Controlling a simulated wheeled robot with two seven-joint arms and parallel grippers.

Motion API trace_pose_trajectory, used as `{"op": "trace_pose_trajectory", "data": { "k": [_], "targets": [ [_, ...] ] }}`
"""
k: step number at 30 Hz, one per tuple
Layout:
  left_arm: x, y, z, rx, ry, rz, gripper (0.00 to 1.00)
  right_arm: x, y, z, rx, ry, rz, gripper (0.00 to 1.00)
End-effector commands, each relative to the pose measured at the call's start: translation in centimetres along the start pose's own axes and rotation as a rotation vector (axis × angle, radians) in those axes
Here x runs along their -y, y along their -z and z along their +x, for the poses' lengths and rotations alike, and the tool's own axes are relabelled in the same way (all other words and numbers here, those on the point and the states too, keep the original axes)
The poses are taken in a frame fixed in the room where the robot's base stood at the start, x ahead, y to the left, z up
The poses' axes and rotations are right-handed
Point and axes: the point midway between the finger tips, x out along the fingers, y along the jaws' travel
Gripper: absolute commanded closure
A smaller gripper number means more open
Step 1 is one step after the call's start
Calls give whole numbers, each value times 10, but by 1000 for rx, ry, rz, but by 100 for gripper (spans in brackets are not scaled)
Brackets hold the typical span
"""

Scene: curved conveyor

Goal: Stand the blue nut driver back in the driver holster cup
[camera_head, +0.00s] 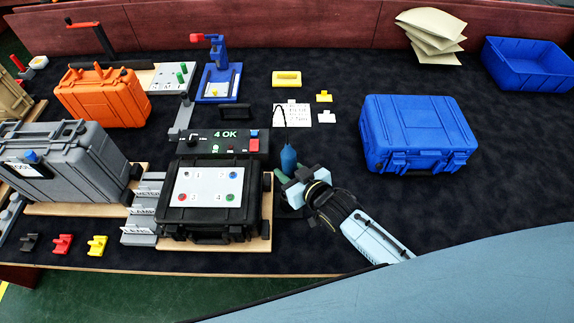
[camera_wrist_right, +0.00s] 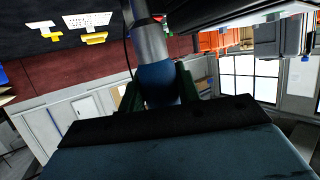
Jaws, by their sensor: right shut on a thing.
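My right gripper (camera_head: 287,177) is shut on the blue nut driver (camera_head: 288,158), just right of the black case. The driver stands roughly upright, its blue end rising above the fingers. In the right wrist view the blue driver (camera_wrist_right: 157,82) sits between the dark green fingers of the right gripper (camera_wrist_right: 158,92). A grey cylinder (camera_wrist_right: 150,45) lies in line beyond it; I cannot tell whether it is the shaft or the cup. I cannot make out the holster cup in the head view; the gripper and arm cover the spot below the driver. My left gripper is not in view.
The black case (camera_head: 172,226) with a white numbered plate is close on the left. A control box (camera_head: 222,143) reading "4 OK" stands behind it. A blue case (camera_head: 416,135) and blue bin (camera_head: 528,64) are right. The dark mat (camera_head: 330,140) between is clear.

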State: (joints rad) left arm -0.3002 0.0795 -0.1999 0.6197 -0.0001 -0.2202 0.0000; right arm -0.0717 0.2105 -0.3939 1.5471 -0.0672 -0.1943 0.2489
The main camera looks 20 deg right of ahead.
Motion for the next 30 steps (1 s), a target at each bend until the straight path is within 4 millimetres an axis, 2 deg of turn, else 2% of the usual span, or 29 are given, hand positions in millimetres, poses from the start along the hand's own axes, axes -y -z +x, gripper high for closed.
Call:
{"op": "trace_pose_trajectory", "data": {
  "k": [1, 3, 18, 22, 30],
  "targets": [
    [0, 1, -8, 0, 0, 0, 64, 0, 11, -2, -9, 0, 0, 100],
    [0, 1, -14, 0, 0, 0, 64, 0, 18, -4, -11, 0, 0, 100],
    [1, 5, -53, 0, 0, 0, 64, 0, 57, -16, -19, -1, 0, 100],
    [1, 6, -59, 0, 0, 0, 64, 0, 63, -19, -19, -1, 0, 100],
    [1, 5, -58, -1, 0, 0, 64, 0, 62, -18, -19, -1, 0, 100]
  ]
}}
